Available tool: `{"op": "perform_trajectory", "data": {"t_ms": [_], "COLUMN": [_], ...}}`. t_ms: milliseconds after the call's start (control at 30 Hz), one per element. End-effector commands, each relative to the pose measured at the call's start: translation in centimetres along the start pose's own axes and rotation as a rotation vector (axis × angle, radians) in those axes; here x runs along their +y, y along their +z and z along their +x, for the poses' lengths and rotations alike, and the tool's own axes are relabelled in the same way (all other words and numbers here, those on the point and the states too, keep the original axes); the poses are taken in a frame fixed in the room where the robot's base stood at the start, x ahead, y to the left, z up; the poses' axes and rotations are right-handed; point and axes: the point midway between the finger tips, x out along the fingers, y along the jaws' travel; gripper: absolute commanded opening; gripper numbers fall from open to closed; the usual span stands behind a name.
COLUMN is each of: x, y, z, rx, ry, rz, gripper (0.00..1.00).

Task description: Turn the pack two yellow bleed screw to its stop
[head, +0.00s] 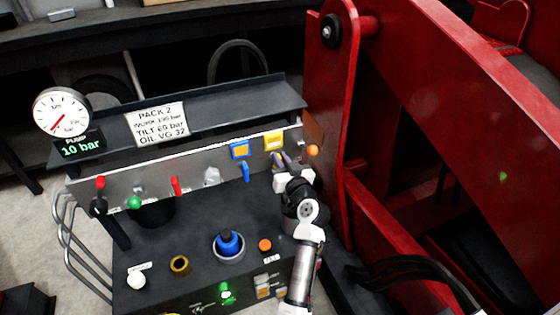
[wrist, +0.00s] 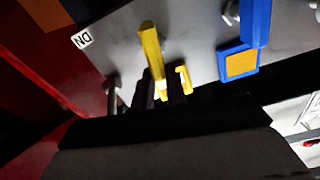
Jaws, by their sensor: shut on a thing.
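The pack two panel (head: 200,168) is a grey strip on a dark console, under a sign (head: 161,123) reading PACK 2. A yellow square tag (head: 274,141) sits near its right end. My gripper (head: 281,160) is at the panel just below that tag. In the wrist view a yellow bar, the bleed screw's handle (wrist: 151,48), stands between the two dark fingers of my gripper (wrist: 163,88), which are shut on it. A smaller yellow piece (wrist: 184,77) shows beside the right finger. The screw's base is hidden by the fingers, and in the head view my gripper covers the screw.
A blue tag (head: 240,150) and blue lever (head: 246,172) are just left of my gripper. An orange knob (head: 313,151) is close on the right, before a large red frame (head: 335,110). A blue knob (head: 228,243) stands on the console. The gauge display (head: 80,149) reads 10 bar.

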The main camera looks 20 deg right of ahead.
Motion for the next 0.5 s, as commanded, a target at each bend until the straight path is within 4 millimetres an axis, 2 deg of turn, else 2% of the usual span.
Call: {"op": "perform_trajectory", "data": {"t_ms": [500], "x": [1.3], "y": [0.3], "z": [0.0], "rx": [0.0], "ry": [0.0], "rz": [0.477], "gripper": [0.0]}}
